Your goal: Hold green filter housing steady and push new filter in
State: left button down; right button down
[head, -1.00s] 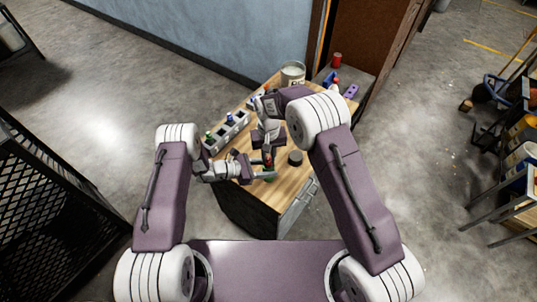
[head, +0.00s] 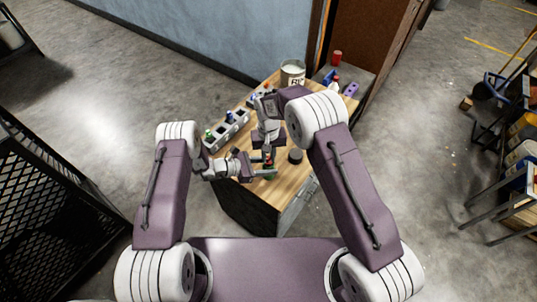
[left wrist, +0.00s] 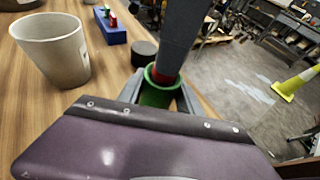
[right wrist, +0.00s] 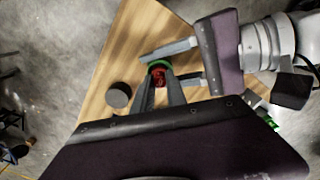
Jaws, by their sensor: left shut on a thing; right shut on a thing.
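The green filter housing (left wrist: 157,92) stands upright on the wooden bench near its front corner. My left gripper (head: 269,173) is shut on the housing, with its fingers on either side. The red filter (right wrist: 158,75) sits at the housing's mouth, and its lower part is inside the green rim. My right gripper (right wrist: 161,80) is shut on the filter from above. In the left wrist view the right gripper's fingers hide most of the filter. How deep the filter sits cannot be told.
A dark round cap (right wrist: 119,95) lies on the bench (right wrist: 105,65) beside the housing. A grey holder (head: 228,131) with bottles stands along the left edge. A paint can (head: 293,73) stands at the back.

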jog(key=shift+f, duration=0.65)
jog(key=c, duration=0.9)
grip_release()
jog(key=shift+c, duration=0.2)
jog(key=shift+r, duration=0.1)
jog(key=shift+r, duration=3.45)
pick_arm(q)
jog(key=c, duration=0.7)
grip_release()
